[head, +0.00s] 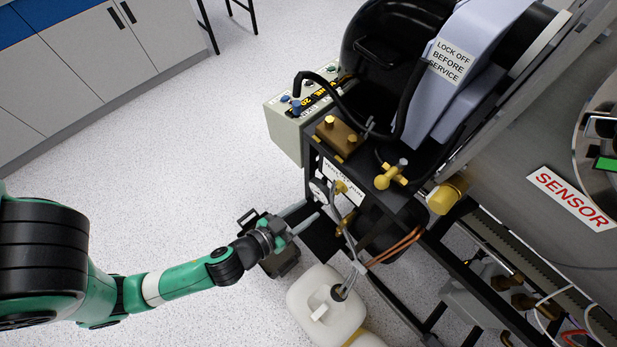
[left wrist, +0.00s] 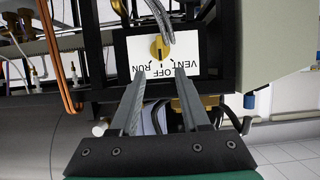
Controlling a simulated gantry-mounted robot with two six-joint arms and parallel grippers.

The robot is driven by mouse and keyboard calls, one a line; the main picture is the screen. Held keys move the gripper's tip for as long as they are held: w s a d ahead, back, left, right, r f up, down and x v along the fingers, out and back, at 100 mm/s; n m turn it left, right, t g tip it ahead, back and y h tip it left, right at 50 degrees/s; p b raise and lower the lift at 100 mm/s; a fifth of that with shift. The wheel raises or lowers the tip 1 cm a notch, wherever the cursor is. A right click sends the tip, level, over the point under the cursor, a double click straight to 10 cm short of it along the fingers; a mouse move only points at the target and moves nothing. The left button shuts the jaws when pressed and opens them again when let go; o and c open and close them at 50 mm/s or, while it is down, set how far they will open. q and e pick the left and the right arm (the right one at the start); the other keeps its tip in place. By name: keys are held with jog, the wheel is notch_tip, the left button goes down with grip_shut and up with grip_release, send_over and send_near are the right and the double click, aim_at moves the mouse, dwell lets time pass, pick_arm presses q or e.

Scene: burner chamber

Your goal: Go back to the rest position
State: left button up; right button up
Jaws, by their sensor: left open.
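My left gripper (head: 312,209) reaches in from the left in the head view, at the front of the machine's black frame. In the left wrist view its two grey fingers (left wrist: 157,72) are apart with nothing between them. They point at a white plate (left wrist: 188,50) marked VENT, OFF and RUN. A yellow knob (left wrist: 159,47) sits on that plate, just beyond the fingertips. The fingers seem apart from the knob, but the exact gap is hard to tell. My right gripper is in neither view.
A white jug (head: 312,291) stands on the floor close to my left gripper. Copper pipes (head: 396,246), a brass valve (head: 389,178) and a grey control box (head: 284,126) are on the machine. Grey cabinets (head: 88,62) stand at upper left.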

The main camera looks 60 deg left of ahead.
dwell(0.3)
pick_arm(q)
jog(key=w+r+n+t+y+p, duration=0.15)
jog(key=w+r, duration=0.35)
jog(key=r, duration=0.5)
jog(key=w+r+n+t, duration=0.1)
jog(key=w+r+t, duration=0.3)
jog(key=r, duration=0.6)
jog(key=w+r+n+t+p, duration=0.1)
jog(key=w+r, duration=0.6)
jog(key=r, duration=0.3)
notch_tip(320, 180, up, 21)
jog(key=n+t+p, duration=0.1)
jog(key=t+p, duration=0.1)
jog(key=t, duration=0.3)
jog(key=s+d+r+m+t+h, duration=0.2)
jog(key=s+d+r+m+h, duration=0.15)
jog(key=r, duration=0.35)
jog(key=s+d+r+m+t+h, duration=0.1)
jog(key=s+d+r+m+h, duration=0.2)
jog(key=r, duration=0.4)
notch_tip(320, 180, up, 38)
jog(key=a+m+p, duration=0.1)
jog(key=p, duration=3.7)
jog(key=shift+s+a+f+m, duration=0.2)
jog(key=shift+m, duration=0.1)
